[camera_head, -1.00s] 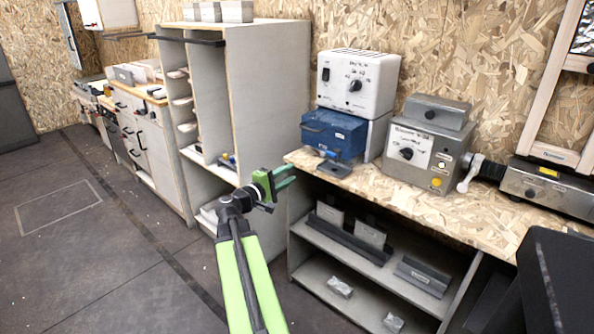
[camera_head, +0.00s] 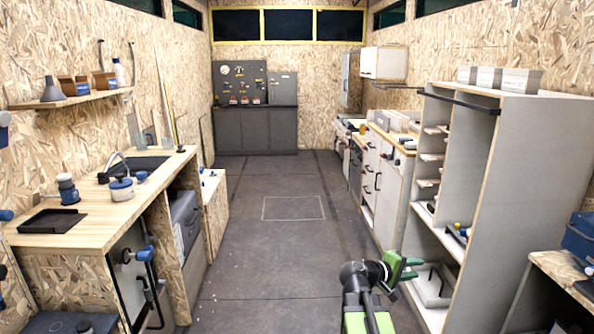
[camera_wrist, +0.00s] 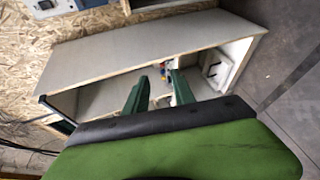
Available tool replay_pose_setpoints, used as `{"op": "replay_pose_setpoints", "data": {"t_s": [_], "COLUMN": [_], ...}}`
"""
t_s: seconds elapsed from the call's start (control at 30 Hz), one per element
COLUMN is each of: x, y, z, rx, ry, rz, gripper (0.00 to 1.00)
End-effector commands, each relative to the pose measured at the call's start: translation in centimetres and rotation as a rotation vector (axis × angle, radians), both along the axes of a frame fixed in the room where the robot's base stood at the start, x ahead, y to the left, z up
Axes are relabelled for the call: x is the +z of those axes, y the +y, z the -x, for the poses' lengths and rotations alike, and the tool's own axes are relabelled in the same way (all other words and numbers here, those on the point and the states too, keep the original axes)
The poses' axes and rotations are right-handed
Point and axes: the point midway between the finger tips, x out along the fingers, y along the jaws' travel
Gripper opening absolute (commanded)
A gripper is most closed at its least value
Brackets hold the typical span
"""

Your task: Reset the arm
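My gripper (camera_head: 408,269) is low at the bottom of the head view, at the end of my green arm, pointing right toward the open grey shelf cabinet (camera_head: 545,150). In the wrist view its two green fingers (camera_wrist: 159,85) stand apart with nothing between them. Beyond the fingers is the open front of a cabinet, with small blue, red and yellow items (camera_wrist: 163,71) inside.
A wooden counter (camera_head: 90,225) with a sink and jars runs along the left. White drawers (camera_head: 378,180) stand at the right. A dark cabinet (camera_head: 255,130) closes the far end. The middle floor (camera_head: 285,240) is clear. A blue box (camera_head: 580,238) is at the right edge.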

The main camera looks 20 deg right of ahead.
Motion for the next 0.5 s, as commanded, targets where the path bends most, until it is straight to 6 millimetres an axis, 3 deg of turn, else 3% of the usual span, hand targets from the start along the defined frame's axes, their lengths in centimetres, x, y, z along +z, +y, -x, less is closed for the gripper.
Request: {"op": "replay_pose_setpoints", "data": {"t_s": [0.03, 0.2, 0.3, 0.5], "x": [-1.8, -8.7, -11.8, -15.8], "y": [3.9, 16.6, 23.0, 32.8], "z": [-1.4, -3.6, -3.2, -0.8], "rx": [0.032, 0.077, 0.071, 0.007], "ry": [-0.023, -0.06, -0.05, 0.003], "rz": [-0.085, -0.441, -0.636, -0.974], "gripper": [0.31, 0.31, 0.31, 0.31]}}
